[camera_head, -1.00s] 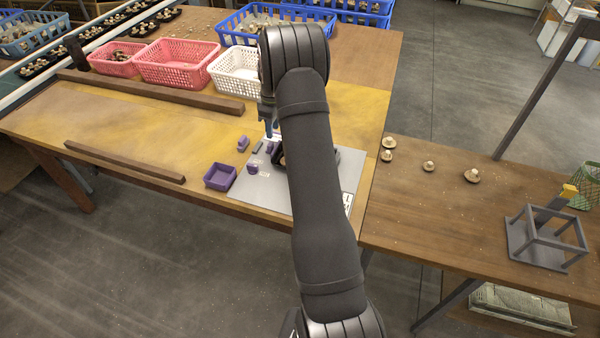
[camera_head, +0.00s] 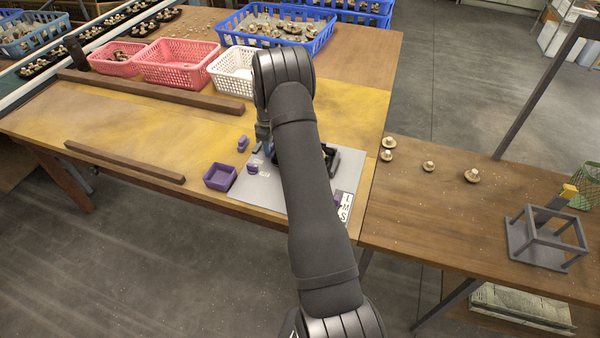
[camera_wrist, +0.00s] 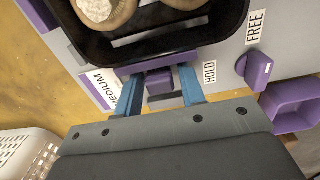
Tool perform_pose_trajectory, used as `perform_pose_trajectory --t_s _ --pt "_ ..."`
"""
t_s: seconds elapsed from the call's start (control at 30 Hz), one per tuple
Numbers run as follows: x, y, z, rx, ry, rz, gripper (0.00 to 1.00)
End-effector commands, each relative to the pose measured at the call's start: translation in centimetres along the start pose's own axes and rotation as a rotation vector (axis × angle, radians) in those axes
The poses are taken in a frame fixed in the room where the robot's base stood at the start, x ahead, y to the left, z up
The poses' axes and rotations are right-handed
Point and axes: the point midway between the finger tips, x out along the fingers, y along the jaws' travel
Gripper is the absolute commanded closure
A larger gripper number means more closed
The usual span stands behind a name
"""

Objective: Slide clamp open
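A grey board (camera_head: 262,190) lies on the yellow table. In the wrist view, a black tray (camera_wrist: 165,47) holding mushrooms sits on it. A small purple block (camera_wrist: 160,82), apparently the clamp's slide handle, stands at the tray's near edge. My gripper (camera_wrist: 160,92) has its two blue fingers on either side of this block, with gaps showing, so it looks open around it. A purple knob (camera_wrist: 258,68) sits beside the labels HOLD (camera_wrist: 210,72) and FREE (camera_wrist: 256,27). In the head view my arm hides much of the tray and the fingertips.
A purple open bin (camera_head: 220,177) stands at the board's left edge; a small purple piece (camera_head: 242,143) lies behind it. A white basket (camera_head: 233,72) and pink baskets (camera_head: 178,62) stand farther back. Wooden bars (camera_head: 125,162) lie left. The yellow tabletop between is clear.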

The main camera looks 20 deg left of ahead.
Motion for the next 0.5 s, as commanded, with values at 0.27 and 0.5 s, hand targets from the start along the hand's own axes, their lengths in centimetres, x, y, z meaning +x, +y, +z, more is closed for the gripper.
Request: perform_pose_trajectory --t_s 0.27,0.5 --pt "0.0 0.02 -0.01 0.0 0.001 0.001 0.73" --pt "-0.02 0.02 -0.04 0.0 0.001 0.001 0.89"
